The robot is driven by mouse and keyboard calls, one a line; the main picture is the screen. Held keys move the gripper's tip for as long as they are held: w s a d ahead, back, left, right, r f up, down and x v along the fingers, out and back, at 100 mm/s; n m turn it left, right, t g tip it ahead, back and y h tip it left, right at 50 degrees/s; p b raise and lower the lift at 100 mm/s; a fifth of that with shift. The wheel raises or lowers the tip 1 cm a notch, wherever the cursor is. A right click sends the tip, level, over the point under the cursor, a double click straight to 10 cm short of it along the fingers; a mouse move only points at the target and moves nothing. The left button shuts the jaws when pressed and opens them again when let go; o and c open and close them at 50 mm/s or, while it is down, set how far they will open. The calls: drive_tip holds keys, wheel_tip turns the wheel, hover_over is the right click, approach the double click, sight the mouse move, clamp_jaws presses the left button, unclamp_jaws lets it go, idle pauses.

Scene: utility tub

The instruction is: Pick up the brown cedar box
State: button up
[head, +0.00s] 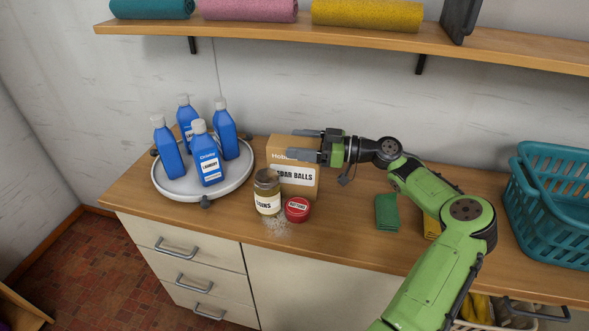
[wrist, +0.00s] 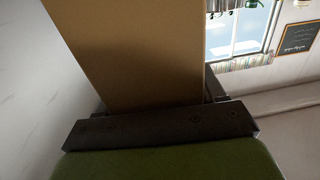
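The brown cedar box (head: 300,184), with a white label reading in part "DAR BALLS", stands upright on the wooden counter (head: 345,233). A jar and a red tin cover its lower left front. My gripper (head: 306,143) reaches in from the right at the box's top, its fingers apart, one along the front face and one behind. In the wrist view the box (wrist: 135,55) fills the space beyond my gripper (wrist: 160,105). Whether both fingers press on the box cannot be told.
A jar (head: 267,196) and red tin (head: 297,210) stand close in front, with spilled grains nearby. Several blue bottles (head: 208,167) stand on a round white tray (head: 178,186) at left. A green sponge (head: 386,213) and teal basket (head: 542,215) lie right. A shelf (head: 330,37) runs above.

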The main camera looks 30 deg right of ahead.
drive_tip(key=c, duration=1)
